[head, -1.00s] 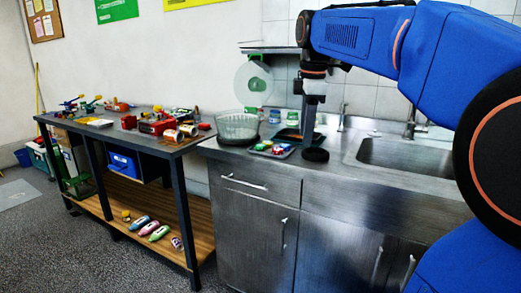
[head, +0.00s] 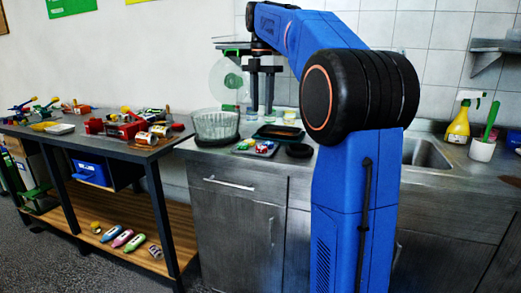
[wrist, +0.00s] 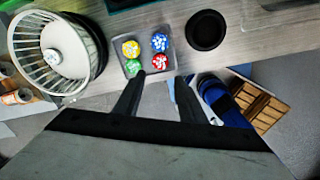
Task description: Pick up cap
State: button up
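Several small round caps lie on a small grey tray: a yellow one (wrist: 131,49), a blue one (wrist: 160,42), a green one (wrist: 133,67) and a red one (wrist: 159,62). A larger black round piece (wrist: 206,30), also cap-like, lies right of the tray; it shows in the head view (head: 299,150) on the counter. I cannot tell which is the task's cap. My gripper (wrist: 159,77) is open and empty, its fingertips over the tray's near edge in the wrist view. In the head view my gripper (head: 262,97) hangs above the counter, fingers pointing down.
A glass bowl (head: 215,126) stands left of the tray; it also shows in the wrist view (wrist: 20,45). A dark tray (head: 278,133) and jars are behind. A sink (head: 425,152), yellow spray bottle (head: 458,125) and white cup (head: 482,150) are right. A cluttered workbench (head: 60,145) stands left.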

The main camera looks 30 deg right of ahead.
send_over(262, 147)
notch_tip(262, 147, down, 8)
jog(key=shift+w+r, duration=0.1)
jog(key=shift+a+f, duration=0.1)
jog(key=shift+f, duration=2.5)
jog(key=c, duration=0.7)
